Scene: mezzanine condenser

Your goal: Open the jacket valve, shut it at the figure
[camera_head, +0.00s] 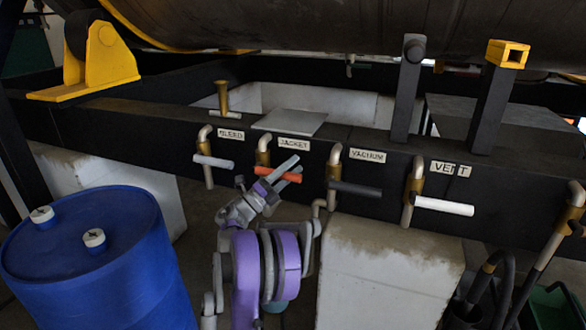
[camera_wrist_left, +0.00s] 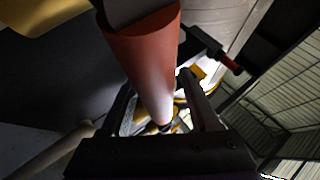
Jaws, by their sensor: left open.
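The jacket valve has a red-orange lever handle (camera_head: 290,176) on a brass body (camera_head: 263,156), under the plate marked JACKET (camera_head: 294,144). The handle lies roughly level, pointing right. My left gripper (camera_head: 291,169) is open at the handle, and its fingers partly cover it. In the left wrist view the red handle (camera_wrist_left: 145,60) runs down from the top toward the space between the open fingers (camera_wrist_left: 165,105). I cannot tell whether a finger touches it. No readable figure shows in either view. My right gripper is out of view.
The bleed handle (camera_head: 214,162) is on the left; the dark vacuum handle (camera_head: 356,189) and white vent handle (camera_head: 444,206) are on the right. A grey plate (camera_head: 290,122) lies on the black beam. A blue drum (camera_head: 100,265) and concrete block (camera_head: 385,275) stand below.

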